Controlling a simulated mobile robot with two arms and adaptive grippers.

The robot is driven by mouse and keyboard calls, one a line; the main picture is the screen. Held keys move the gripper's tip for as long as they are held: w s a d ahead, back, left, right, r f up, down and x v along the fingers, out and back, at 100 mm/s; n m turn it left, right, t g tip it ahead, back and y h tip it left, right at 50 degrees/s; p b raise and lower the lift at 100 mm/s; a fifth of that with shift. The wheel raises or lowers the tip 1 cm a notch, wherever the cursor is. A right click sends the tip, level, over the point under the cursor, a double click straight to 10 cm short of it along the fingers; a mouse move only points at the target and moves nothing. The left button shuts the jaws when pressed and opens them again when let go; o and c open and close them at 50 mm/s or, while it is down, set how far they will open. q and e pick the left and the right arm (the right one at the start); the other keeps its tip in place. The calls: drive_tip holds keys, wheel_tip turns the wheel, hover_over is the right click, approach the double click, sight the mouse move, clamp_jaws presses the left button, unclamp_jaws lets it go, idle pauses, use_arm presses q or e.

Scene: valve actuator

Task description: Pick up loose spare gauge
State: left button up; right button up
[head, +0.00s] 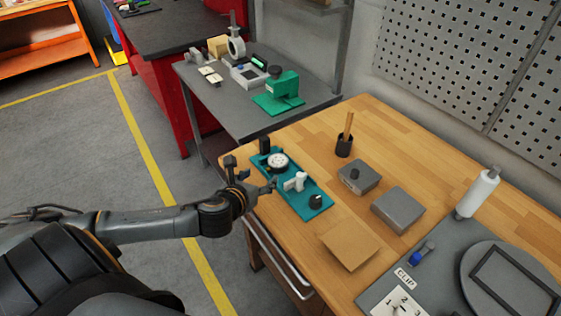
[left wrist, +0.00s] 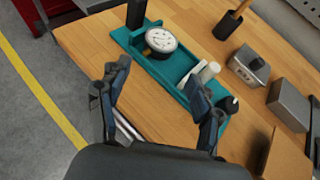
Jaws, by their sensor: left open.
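The gauge (head: 277,162) has a round white dial and a dark rim. It sits on a teal tray (head: 317,213) on the wooden bench, and it also shows in the left wrist view (left wrist: 161,40). A white fitting (head: 296,182) and a black knob (head: 315,201) are on the same tray, to the right of the gauge. My left gripper (head: 255,179) is open and empty at the bench's left edge, beside the tray. In the left wrist view its fingers (left wrist: 159,95) are spread, with the gauge beyond them. My right gripper is not in view.
A black block (head: 264,145) stands at the tray's far end. A grey table (head: 215,105) with a green device (head: 281,92) stands behind.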

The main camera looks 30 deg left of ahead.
use_arm(q)
approach(277, 162)
drive_tip(key=p+x, duration=0.1)
drive_tip(key=x, duration=0.3)
drive_tip(key=shift+w, duration=0.1)
drive_tip(key=shift+w+f, duration=0.15)
drive_tip(key=shift+w, duration=0.35)
drive_tip(key=shift+p+x, duration=0.45)
drive_tip(key=shift+x, duration=1.55)
drive_tip(key=shift+f, duration=0.15)
drive_tip(key=shift+a, duration=0.1)
drive_tip(key=c, duration=1)
drive_tip(key=shift+o, duration=0.2)
